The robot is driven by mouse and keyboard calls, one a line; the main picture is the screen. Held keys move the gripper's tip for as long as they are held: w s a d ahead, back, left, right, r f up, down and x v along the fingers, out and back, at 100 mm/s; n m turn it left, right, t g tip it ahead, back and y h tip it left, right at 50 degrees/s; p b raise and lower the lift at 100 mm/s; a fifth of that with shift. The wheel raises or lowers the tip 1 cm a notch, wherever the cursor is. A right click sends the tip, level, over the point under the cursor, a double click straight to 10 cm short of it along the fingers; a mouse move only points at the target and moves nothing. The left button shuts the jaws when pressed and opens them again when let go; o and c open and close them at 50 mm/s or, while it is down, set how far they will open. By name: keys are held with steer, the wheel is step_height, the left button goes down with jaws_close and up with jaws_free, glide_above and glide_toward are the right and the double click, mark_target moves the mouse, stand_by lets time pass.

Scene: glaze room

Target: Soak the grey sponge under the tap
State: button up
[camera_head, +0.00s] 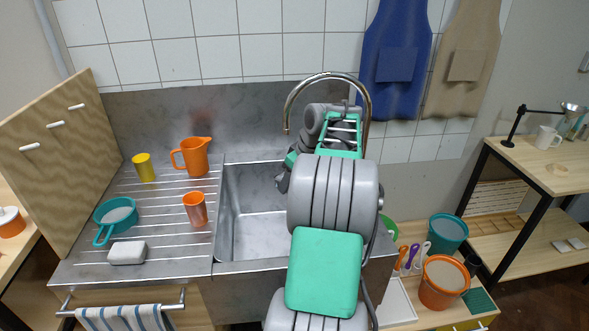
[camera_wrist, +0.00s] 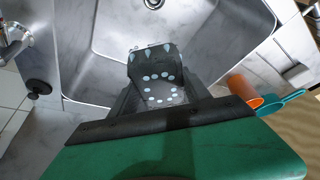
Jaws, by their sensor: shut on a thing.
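My gripper (camera_wrist: 158,92) is shut on a dark grey block with pale spots, which I take as the grey sponge (camera_wrist: 152,68). It is held above the metal sink (camera_wrist: 95,40). In the head view my arm hides most of the gripper and the sponge. The sink's bare inner wall also shows there (camera_head: 228,215). The chrome tap (camera_head: 330,76) arches over the sink's back right, and its spout end hangs at the left of the arch. No water stream shows below the spout.
The drainboard (camera_head: 85,272) at left holds an orange jug (camera_head: 192,157), a yellow cup (camera_head: 144,168), an orange cup (camera_head: 195,209), a teal pan (camera_head: 115,215) and a pale block (camera_head: 127,252). A leaning wooden board (camera_head: 50,165) stands at far left. Buckets (camera_head: 446,232) stand at right.

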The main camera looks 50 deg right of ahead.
steer(key=s+a+r, duration=0.3)
steer(key=a+r, duration=0.1)
steer(key=shift+p, duration=0.3)
stand_by(0.6)
